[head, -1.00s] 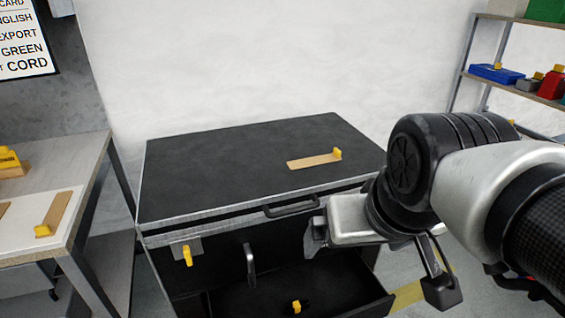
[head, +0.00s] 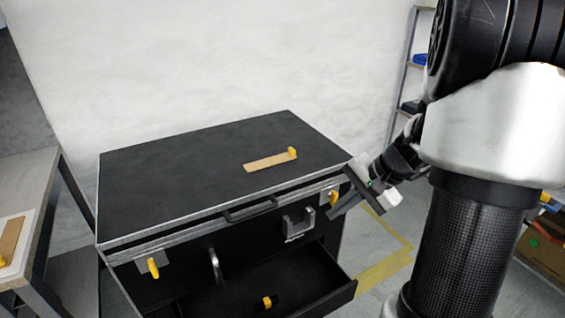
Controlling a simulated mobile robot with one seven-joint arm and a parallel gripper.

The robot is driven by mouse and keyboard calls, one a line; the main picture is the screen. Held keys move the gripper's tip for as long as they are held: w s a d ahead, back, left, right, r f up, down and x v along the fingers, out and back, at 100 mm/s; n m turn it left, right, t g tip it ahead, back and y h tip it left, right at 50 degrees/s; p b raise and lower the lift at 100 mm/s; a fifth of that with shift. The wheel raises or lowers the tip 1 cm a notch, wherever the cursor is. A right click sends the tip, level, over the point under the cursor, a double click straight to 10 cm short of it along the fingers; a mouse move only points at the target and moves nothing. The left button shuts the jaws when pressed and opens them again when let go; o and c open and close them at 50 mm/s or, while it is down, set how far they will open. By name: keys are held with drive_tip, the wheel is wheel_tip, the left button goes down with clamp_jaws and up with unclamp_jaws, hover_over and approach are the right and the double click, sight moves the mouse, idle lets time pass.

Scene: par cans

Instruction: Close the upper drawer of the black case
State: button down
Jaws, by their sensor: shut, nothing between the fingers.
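The black case (head: 190,165) stands in the middle of the head view, its top edged with silver trim. An open drawer (head: 338,296) juts from its front, with a small yellow piece (head: 267,302) inside. The bottom of the picture cuts off the lower front, so I cannot tell whether another drawer lies below. My gripper (head: 345,206) is shut and empty at the case's front right corner, above and behind the drawer's front edge. I cannot tell whether it touches the case.
A wood strip with a yellow block (head: 270,161) lies on the case top. Yellow latches (head: 153,268), a handle (head: 215,268) and a grey bracket (head: 298,224) stick out from the front. A workbench (head: 35,190) stands left, a shelf (head: 408,80) back right.

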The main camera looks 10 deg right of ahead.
drive_tip(key=s+d+f+m+t, duration=0.2)
drive_tip(key=d+f+m, duration=0.3)
drive_tip(key=f, duration=0.4)
drive_tip(key=s+d+f+m+t, duration=0.15)
drive_tip(key=d+f+m, duration=0.35)
drive_tip(key=f, duration=0.5)
drive_tip(key=s+d+f+m+t, duration=0.25)
drive_tip(key=d+f+m, duration=0.25)
drive_tip(key=f, duration=0.4)
drive_tip(key=m+t+h, duration=0.1)
drive_tip(key=m+h, duration=0.1)
drive_tip(key=m, duration=0.4)
approach(351, 287)
drive_tip(key=b+x, duration=0.3)
drive_tip(key=x, duration=0.2)
drive_tip(key=shift+s+f+b, duration=0.2)
drive_tip(key=shift+f+b, duration=0.15)
drive_tip(key=shift+f, duration=0.1)
drive_tip(key=shift+w+a+r, duration=0.1)
drive_tip(key=shift+w, duration=0.45)
drive_tip(key=shift+a, duration=0.1)
